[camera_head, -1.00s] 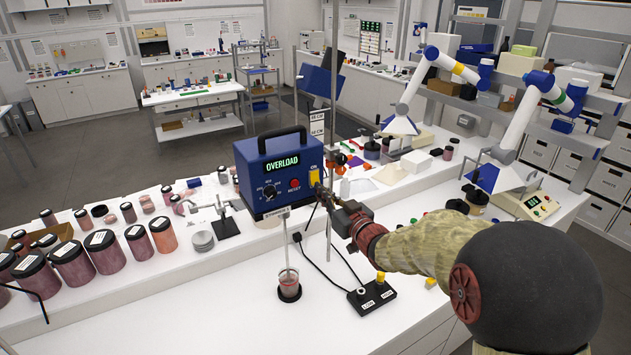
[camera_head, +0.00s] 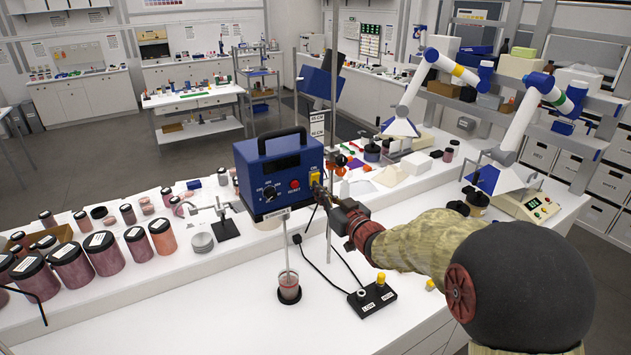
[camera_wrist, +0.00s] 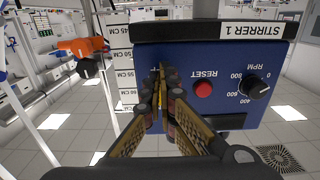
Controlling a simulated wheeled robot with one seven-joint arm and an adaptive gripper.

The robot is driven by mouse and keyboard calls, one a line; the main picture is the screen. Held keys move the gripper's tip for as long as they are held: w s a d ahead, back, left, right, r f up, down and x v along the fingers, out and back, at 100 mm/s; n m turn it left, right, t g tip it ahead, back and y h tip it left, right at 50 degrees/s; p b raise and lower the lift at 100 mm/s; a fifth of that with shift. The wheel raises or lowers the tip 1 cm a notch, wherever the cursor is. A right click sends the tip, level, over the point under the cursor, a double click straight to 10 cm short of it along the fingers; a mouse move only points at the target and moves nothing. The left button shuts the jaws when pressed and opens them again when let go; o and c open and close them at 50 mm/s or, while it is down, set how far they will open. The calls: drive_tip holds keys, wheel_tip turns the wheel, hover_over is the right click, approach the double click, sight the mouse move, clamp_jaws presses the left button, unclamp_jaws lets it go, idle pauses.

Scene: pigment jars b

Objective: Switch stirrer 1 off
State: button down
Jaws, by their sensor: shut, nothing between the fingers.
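Stirrer 1 is a blue box (camera_head: 280,170) with a black handle, clamped on a stand rod above the bench. Its front has a dark display (camera_head: 281,165), a black RPM knob (camera_head: 269,191), a red RESET button (camera_head: 294,185) and a yellow switch (camera_head: 314,175). In the wrist view the blue front (camera_wrist: 225,60) appears upside down with its STIRRER 1 label (camera_wrist: 257,28), RESET button (camera_wrist: 203,89) and knob (camera_wrist: 254,85). My gripper (camera_head: 325,191) is shut and empty, its fingertips (camera_wrist: 168,76) at the switch. They cover most of it in the wrist view; contact is unclear.
A small beaker (camera_head: 289,291) with reddish contents stands below the stirrer shaft. A black LOW/HIGH box (camera_head: 372,299) with a cable sits to its right. Lidded pigment jars (camera_head: 102,252) line the bench at left. The front bench is mostly clear.

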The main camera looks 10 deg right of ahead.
drive_tip(key=v, duration=1.6)
